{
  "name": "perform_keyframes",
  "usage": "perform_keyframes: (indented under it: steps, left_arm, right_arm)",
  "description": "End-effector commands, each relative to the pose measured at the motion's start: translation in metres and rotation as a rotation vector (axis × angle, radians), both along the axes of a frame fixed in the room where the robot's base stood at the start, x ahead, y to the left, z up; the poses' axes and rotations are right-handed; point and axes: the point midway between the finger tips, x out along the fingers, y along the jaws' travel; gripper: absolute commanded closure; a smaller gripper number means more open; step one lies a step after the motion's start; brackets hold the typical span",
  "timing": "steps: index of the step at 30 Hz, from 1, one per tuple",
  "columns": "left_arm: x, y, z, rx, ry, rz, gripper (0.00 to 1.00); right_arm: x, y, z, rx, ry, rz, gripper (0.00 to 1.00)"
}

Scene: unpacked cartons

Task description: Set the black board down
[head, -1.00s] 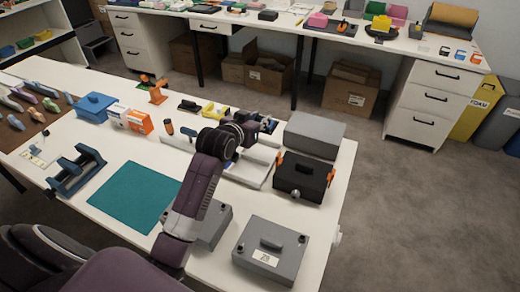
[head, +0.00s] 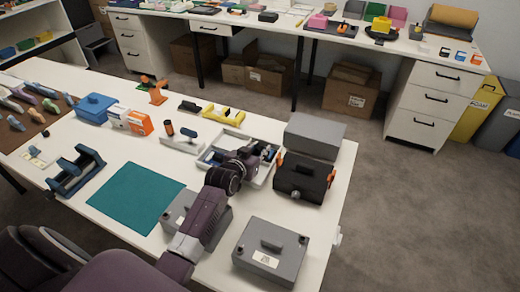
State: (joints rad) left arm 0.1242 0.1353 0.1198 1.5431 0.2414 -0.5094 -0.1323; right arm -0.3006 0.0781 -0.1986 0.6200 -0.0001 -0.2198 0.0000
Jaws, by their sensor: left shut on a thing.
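My left gripper (head: 262,153) is over the white and grey tray (head: 211,163) on the right half of the near table. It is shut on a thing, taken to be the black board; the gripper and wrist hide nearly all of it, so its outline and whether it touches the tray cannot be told. Small blue and dark parts show in the tray beside the fingers. My right gripper is not in view.
A black case with orange latches (head: 303,180) stands close right of the gripper, a grey box (head: 314,136) behind it. A grey lidded box (head: 270,252) stands in front. A teal mat (head: 137,197) lies clear at left. A white stand (head: 181,143) is left of the tray.

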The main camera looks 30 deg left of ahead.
Motion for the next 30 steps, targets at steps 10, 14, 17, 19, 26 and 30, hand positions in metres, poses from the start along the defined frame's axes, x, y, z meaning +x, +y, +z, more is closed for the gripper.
perform_keyframes:
  steps: [10,14,17,19,26,30]
  left_arm:
    - [0.000,0.000,-0.001,0.000,0.000,0.000,0.59]
    - [0.000,0.000,-0.001,0.000,0.000,0.000,0.59]
    - [0.000,0.000,0.000,0.000,-0.001,0.000,0.59]
    - [0.000,0.000,0.002,0.000,-0.001,0.000,0.59]
    - [-0.021,-0.001,0.009,0.000,-0.001,0.000,0.59]
    - [-0.040,-0.002,0.017,0.002,0.000,-0.001,0.59]
  right_arm:
    - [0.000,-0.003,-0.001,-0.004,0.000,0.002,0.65]
    - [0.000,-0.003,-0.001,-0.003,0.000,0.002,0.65]
    - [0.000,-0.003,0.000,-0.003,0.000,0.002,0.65]
    - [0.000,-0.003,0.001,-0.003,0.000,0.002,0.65]
    - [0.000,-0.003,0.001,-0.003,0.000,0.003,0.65]
    - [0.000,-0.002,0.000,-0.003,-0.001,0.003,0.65]
